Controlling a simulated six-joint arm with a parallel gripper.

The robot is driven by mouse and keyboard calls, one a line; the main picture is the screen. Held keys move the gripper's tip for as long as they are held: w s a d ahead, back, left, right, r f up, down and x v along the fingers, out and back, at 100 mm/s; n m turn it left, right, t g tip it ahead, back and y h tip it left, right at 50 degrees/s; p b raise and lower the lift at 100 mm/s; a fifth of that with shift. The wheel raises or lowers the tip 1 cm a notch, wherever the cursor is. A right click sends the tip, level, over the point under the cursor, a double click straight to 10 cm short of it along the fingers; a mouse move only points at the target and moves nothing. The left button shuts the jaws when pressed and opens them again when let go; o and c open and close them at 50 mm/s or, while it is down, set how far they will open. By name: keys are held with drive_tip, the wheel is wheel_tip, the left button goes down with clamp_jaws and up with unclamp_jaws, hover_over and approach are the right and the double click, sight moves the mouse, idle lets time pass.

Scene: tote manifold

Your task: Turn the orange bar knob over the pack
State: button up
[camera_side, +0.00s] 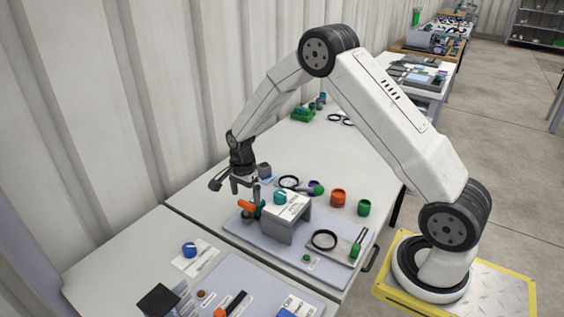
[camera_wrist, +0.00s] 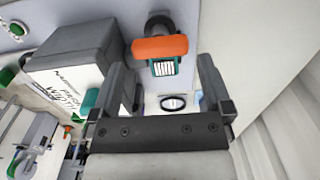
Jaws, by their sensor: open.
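The orange bar knob (camera_wrist: 160,46) lies crosswise near the top middle of the wrist view, with a dark round part behind it. A teal piece with a striped white label (camera_wrist: 163,67), possibly the pack, shows just below the bar. In the side view the orange bar (camera_side: 246,207) is at the left of the grey block, with teal (camera_side: 259,209) beside it. My gripper (camera_side: 244,187) is above the bar. In the wrist view my gripper (camera_wrist: 163,63) has its fingers wide apart, with the bar beyond and between them. It is empty.
The grey block with a white printed top (camera_side: 290,206) and a teal knob (camera_side: 280,197) stands close to the right of the bar. Red (camera_side: 338,198) and green (camera_side: 364,207) cylinders stand behind. The wall is at the left.

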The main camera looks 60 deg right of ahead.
sight(246, 203)
drive_tip(key=shift+f, duration=1.55)
drive_tip(key=c, duration=1)
drive_tip(key=shift+o, duration=0.2)
